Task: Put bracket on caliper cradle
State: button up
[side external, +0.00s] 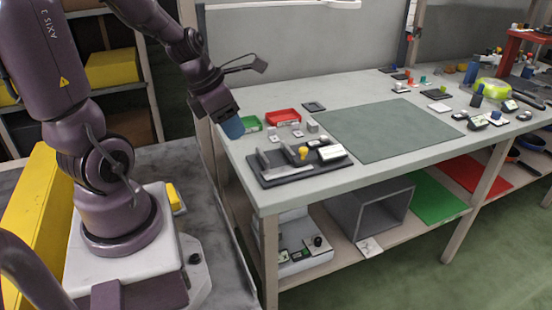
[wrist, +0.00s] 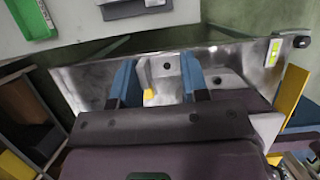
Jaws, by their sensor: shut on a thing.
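My gripper (wrist: 160,85) has its two blue fingers apart in the wrist view, shut on a pale metal piece with a dark hole (wrist: 160,66), which seems to be the bracket; its outline blends with the metal surface behind. In the side external view, my gripper (side external: 232,128) hangs at the bench's left edge, and the held piece cannot be made out. A dark base with grey upright blocks (side external: 268,178), which looks like the caliper cradle, lies on the bench's front left corner, to the right of my gripper.
A green bin (side external: 250,124) and red bin (side external: 283,117) stand behind the dark base. A grey-green mat (side external: 385,130) lies clear to the right. The bench edge is close to my gripper.

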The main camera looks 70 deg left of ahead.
jog(key=w+a+f, duration=0.4)
jog(key=w, duration=0.4)
send_near(280, 158)
jog(key=shift+w+d+f, duration=0.3)
jog(key=shift+w+f, duration=0.35)
jog(key=shift+f, duration=0.15)
jog(key=shift+w+a+f, duration=0.2)
jog(key=shift+w+f, duration=0.15)
jog(key=shift+f, duration=0.1)
jog(key=shift+w+a+f, duration=0.1)
jog(key=shift+w+f, duration=0.05)
jog(key=shift+f, duration=1.55)
jog(key=shift+f, duration=0.15)
jog(key=o, duration=0.6)
